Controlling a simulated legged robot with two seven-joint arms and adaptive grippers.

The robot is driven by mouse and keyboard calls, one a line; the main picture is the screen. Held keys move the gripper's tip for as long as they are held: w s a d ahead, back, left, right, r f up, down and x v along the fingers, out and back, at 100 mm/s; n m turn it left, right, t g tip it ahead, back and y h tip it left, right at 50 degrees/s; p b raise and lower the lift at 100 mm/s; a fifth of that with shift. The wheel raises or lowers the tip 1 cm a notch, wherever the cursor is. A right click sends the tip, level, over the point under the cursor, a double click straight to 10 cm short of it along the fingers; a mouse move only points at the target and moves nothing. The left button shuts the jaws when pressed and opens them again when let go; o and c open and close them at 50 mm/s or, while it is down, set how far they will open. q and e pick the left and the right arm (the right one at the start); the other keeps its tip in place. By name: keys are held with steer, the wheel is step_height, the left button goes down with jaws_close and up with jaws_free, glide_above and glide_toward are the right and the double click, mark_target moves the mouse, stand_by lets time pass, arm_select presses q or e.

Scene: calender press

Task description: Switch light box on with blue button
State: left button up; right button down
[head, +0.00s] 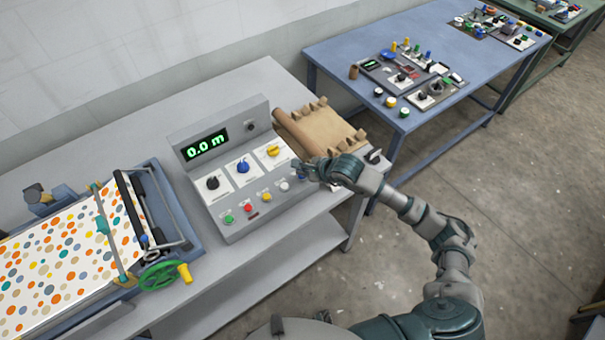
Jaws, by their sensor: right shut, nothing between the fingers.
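The grey control box (212,140) stands on the grey table, its green display reading "0.0 m". Its upper row has a black knob (212,183), a blue knob (243,167) and a yellow knob (273,151). Its front row has a green button (228,218), a red button (248,208), a yellow button (266,197) and a white button (284,186). My right gripper (299,170) is shut and empty over the row's right end, hiding part of it. I cannot make out a blue button clearly there, nor whether the fingertips touch the box. My left gripper is out of view.
A press with dotted sheet (60,258) and green handwheel (160,275) stands left. A brown roll or pouch (318,128) lies behind my right gripper. A blue table (335,55) with control panels stands at back right. Floor at right is clear.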

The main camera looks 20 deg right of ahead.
steer(key=shift+r+p, duration=1.2)
steer(key=shift+r, duration=1.8)
steer(key=shift+f, duration=0.1)
